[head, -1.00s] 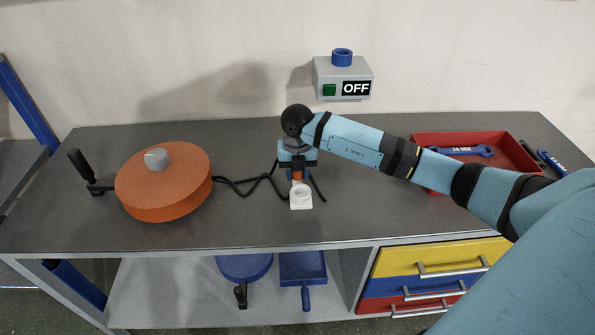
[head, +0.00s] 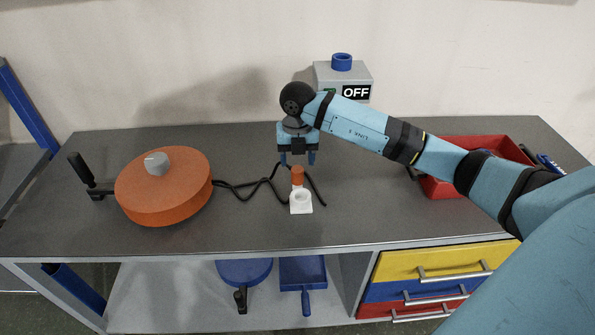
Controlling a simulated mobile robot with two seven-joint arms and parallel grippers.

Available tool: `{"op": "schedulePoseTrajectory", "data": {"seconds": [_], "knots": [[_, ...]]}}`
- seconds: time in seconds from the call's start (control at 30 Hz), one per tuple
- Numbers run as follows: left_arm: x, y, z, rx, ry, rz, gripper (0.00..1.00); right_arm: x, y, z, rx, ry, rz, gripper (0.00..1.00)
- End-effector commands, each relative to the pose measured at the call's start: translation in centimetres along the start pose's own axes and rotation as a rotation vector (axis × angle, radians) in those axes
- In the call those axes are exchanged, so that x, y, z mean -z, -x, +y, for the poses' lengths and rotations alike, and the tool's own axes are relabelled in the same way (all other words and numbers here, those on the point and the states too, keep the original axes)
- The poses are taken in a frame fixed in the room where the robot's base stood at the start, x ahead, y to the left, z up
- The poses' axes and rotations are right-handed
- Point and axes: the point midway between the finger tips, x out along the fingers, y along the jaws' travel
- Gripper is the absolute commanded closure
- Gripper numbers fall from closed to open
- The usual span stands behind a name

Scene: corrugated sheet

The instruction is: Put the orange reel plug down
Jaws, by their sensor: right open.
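The orange reel plug (head: 297,175) stands upright on the grey bench, just behind a white ring-shaped holder (head: 301,201). A black cable runs from the plug area to the large orange reel (head: 163,193) on the left. My right gripper (head: 297,161) is above the plug, pointing down, with its blue fingers apart and nothing between them. The plug's top is clear of the fingers or just at their tips; I cannot tell exactly. My left gripper does not show.
A grey wall box (head: 341,77) with an OFF label stands behind my right arm. A red tray (head: 440,188) is at the right, partly behind the arm. The bench top (head: 240,215) is clear in front. Drawers (head: 430,261) are below.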

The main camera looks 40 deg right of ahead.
Motion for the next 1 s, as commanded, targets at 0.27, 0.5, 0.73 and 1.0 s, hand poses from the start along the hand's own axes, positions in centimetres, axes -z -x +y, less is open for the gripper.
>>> {"op": "schedulePoseTrajectory", "data": {"seconds": [0.27, 0.5, 0.73, 1.0], "knots": [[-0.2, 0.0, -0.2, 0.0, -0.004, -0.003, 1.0, 0.0, 4.6, 0.0, -0.001, 0.0, -0.001, 0.4], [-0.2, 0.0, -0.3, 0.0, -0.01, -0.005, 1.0, 0.0, 5.5, 0.0, 0.001, 0.0, 0.001, 0.4], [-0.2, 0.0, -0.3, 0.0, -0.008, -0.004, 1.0, 0.0, 5.4, 0.0, 0.001, 0.0, 0.001, 0.4], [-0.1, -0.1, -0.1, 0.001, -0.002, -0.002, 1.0, 0.0, 5.4, 0.0, 0.001, 0.0, 0.001, 0.4]]}}
